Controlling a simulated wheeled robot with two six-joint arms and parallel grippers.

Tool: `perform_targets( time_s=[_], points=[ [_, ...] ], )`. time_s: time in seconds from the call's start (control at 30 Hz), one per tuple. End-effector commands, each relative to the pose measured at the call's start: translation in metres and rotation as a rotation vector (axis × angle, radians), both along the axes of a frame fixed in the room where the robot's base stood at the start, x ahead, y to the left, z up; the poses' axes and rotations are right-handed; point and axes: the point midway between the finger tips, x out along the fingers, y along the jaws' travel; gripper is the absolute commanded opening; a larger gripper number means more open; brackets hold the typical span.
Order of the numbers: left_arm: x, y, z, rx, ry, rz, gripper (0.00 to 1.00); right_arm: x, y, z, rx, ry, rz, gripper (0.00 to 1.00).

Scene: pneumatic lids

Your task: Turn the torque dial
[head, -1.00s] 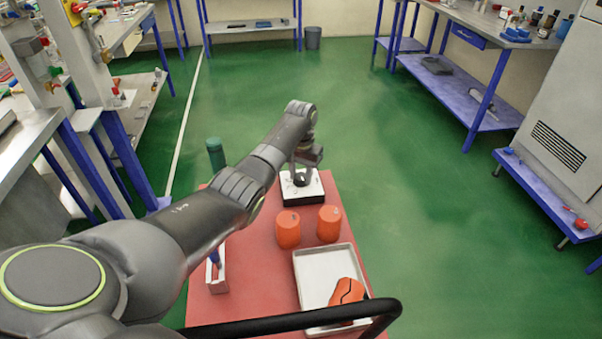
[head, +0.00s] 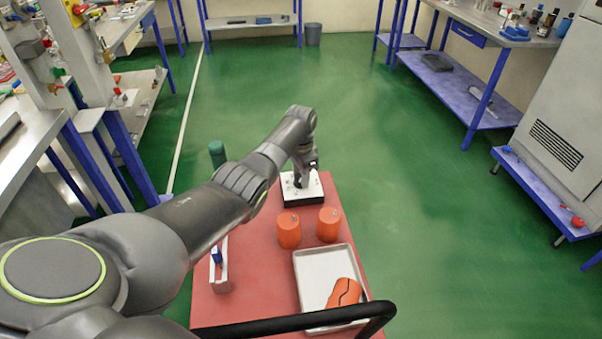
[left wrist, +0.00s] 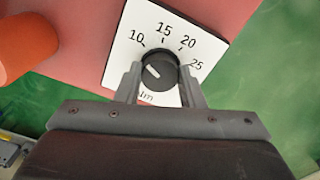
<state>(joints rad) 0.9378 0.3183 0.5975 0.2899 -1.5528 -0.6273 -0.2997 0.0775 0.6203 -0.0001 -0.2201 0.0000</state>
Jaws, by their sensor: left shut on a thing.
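The torque dial is a round black knob (left wrist: 159,71) with a pale pointer mark, on a white panel (left wrist: 122,50) numbered 10, 15, 20 and 25. The pointer is toward the 10 side in the left wrist view. In the head view the white panel (head: 289,190) sits on a dark base at the far end of the red table top. My left gripper (left wrist: 160,84) reaches down over the panel, its two fingers on either side of the knob, shut on it. In the head view my left gripper (head: 302,178) hides most of the knob. My right gripper is not in view.
Two orange cylinders (head: 289,231) stand nearer on the red table (head: 262,275). A grey tray (head: 313,262) holds an orange and black object. A white holder (head: 220,278) with a blue item and a dark green cylinder (head: 217,154) are along the left.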

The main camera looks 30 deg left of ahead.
Motion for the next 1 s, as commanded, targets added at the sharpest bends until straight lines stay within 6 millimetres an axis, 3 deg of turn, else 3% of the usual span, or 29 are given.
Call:
perform_targets(
  time_s=[0.73, 0.77, 0.9, 1.0],
  points=[
    [0.0017, 0.0001, 0.0021, 0.001, -0.006, -0.100, 0.12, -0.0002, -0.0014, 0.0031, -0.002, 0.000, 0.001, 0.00],
    [0.0018, 0.0000, 0.0022, 0.001, -0.006, -0.100, 0.38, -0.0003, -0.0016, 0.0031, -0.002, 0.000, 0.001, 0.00],
    [0.0014, 0.0000, 0.0018, 0.001, -0.004, -0.099, 0.56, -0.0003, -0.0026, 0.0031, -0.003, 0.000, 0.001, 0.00],
    [0.0010, 0.0001, 0.0012, 0.000, -0.003, -0.099, 0.57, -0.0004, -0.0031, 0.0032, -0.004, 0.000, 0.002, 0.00]
  ],
)
